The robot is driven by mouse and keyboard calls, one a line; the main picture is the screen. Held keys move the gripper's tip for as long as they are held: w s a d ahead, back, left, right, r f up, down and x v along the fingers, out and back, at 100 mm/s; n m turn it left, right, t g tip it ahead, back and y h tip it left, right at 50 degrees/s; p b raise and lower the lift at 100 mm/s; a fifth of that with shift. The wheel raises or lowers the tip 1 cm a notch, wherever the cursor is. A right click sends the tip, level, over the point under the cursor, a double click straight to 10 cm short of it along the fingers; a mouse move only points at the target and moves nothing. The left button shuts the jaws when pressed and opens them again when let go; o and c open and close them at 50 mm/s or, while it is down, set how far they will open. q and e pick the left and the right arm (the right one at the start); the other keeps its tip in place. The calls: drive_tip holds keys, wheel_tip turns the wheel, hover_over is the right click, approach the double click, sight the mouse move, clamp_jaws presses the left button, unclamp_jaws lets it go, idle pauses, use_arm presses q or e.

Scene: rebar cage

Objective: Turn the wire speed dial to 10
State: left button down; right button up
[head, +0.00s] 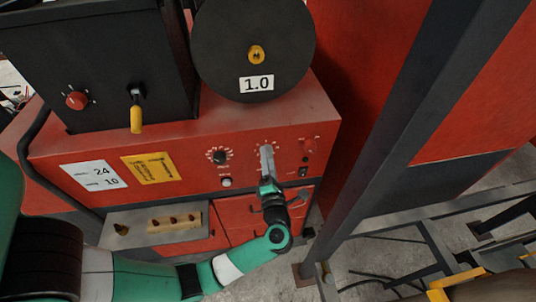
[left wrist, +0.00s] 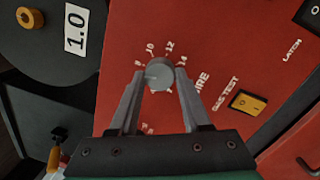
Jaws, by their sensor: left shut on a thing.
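The wire speed dial (left wrist: 160,73) is a round grey knob on the red panel, with printed numbers such as 10, 12 and 14 around it and part of the word WIRE beside it. My left gripper (left wrist: 160,82) is shut on the dial, one finger on each side. In the head view my left gripper (head: 267,152) reaches up to the panel from below and mostly covers the dial. I cannot make out a pointer mark on the knob. My right gripper is not in view.
A black dial (head: 219,156) sits left on the panel of the red machine (head: 322,108). A white card (head: 96,176) reads 24 and 10. A yellow switch (left wrist: 248,102) lies beside the gripper. A spool (head: 222,40) marked 1.0 is above; a dark post (head: 385,150) stands right.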

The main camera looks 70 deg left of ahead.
use_arm(q)
drive_tip(key=m+h, duration=0.1)
drive_tip(key=m, duration=1.1)
drive_tip(key=shift+r, duration=0.1)
idle(0.4)
drive_tip(key=shift+c, duration=1.8)
unclamp_jaws()
drive_tip(key=b+v, duration=0.1)
drive_tip(key=v, duration=1)
drive_tip(key=shift+s+d+b, duration=0.25)
drive_tip(key=shift+s+b, duration=0.05)
drive_tip(key=shift+b, duration=0.1)
